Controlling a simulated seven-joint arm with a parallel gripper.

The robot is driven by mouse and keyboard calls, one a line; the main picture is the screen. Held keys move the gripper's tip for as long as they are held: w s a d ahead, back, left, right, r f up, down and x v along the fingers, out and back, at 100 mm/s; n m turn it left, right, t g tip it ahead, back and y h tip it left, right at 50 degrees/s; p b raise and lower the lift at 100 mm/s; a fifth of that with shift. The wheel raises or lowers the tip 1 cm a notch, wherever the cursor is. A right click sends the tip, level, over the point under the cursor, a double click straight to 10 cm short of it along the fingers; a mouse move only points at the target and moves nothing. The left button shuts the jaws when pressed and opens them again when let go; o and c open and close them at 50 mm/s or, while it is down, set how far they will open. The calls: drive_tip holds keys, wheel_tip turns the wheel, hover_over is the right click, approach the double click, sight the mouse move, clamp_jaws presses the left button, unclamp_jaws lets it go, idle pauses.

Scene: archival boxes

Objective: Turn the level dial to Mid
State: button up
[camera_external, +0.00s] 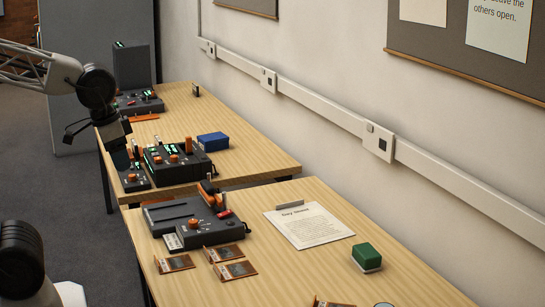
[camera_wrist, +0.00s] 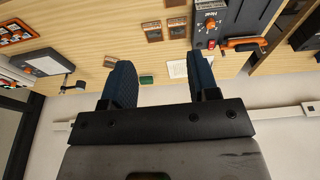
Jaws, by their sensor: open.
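Several dark control units with orange knobs stand on the tables, and I cannot tell which knob is the level dial. The front unit (camera_external: 165,210) has an orange knob (camera_external: 193,223); the middle unit (camera_external: 155,170) has orange knobs and green lit displays. My gripper (camera_external: 128,160) hangs by the left side of the middle unit, apparently above a small unit (camera_external: 131,180). In the wrist view my gripper (camera_wrist: 163,80) is open with nothing between its fingers. That view shows a grey unit (camera_wrist: 228,12) with an orange dial (camera_wrist: 210,27); its label and setting are unclear.
A blue box (camera_external: 213,141) stands behind the middle unit. A paper sheet (camera_external: 308,225), a green block (camera_external: 367,256) and several small brown cards (camera_external: 235,270) lie on the front table. A wall (camera_external: 320,70) with a rail bounds the right. A tall unit (camera_external: 132,65) stands at the back.

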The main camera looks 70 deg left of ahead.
drive_tip(key=w+a+r+n, duration=0.1)
drive_tip(key=w+a+n, duration=0.5)
drive_tip(key=w+a, duration=0.55)
drive_tip(key=n+g, duration=0.3)
drive_tip(key=n, duration=1.4)
approach(182, 158)
drive_tip(key=shift+a+f, duration=0.35)
drive_tip(key=shift+a, duration=0.2)
drive_tip(key=shift+a+f, duration=0.15)
drive_tip(key=shift+a, duration=0.1)
drive_tip(key=shift+s+f, duration=0.1)
drive_tip(key=shift+f, duration=3.75)
